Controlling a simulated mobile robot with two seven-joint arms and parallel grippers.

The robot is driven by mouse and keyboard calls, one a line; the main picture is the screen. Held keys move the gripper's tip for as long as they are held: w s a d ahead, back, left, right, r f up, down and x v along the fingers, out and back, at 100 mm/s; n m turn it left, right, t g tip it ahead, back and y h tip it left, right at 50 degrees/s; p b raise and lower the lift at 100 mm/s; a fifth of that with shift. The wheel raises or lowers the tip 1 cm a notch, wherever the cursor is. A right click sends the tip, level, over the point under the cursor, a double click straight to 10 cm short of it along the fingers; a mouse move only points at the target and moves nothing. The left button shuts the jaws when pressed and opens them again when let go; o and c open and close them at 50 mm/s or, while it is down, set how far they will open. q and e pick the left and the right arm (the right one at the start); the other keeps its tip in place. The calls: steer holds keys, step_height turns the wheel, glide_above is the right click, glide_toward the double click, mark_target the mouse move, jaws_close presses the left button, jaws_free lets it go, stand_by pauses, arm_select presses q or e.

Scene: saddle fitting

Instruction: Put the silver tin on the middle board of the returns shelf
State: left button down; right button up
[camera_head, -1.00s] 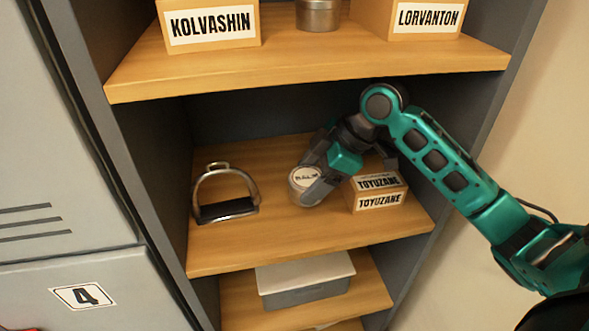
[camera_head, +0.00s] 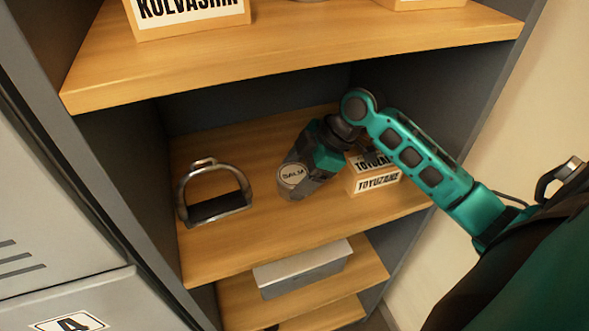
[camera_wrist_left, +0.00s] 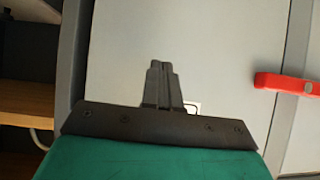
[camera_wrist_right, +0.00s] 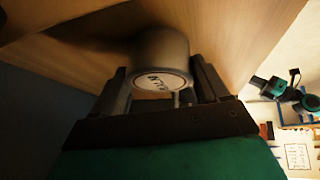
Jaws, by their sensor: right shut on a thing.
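The silver tin (camera_head: 292,175) has a round white label reading BALM. My right gripper (camera_head: 300,176) is shut on it over the board with the stirrup, inside the shelf. In the right wrist view the tin (camera_wrist_right: 160,62) sits between the two fingers (camera_wrist_right: 163,88), with wood close behind it. I cannot tell whether the tin touches the board. The shelf's middle board (camera_head: 235,240) lies below the top board (camera_head: 290,55) and above a lower board (camera_head: 365,270). My left gripper (camera_wrist_left: 162,85) shows only in the left wrist view, shut and empty, before a grey locker door.
A metal stirrup (camera_head: 213,192) stands left of the tin. A TOYUZANE box (camera_head: 375,175) is close on its right. A lidded grey box (camera_head: 300,268) is on the lower board. The middle board's front strip is clear. A red handle (camera_wrist_left: 290,83) is on the locker.

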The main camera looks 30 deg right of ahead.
steer(key=shift+s+d, duration=0.1)
steer(key=o, duration=1.2)
steer(key=v, duration=0.7)
steer(key=shift+s+d+r, duration=0.1)
steer(key=shift+r, duration=0.2)
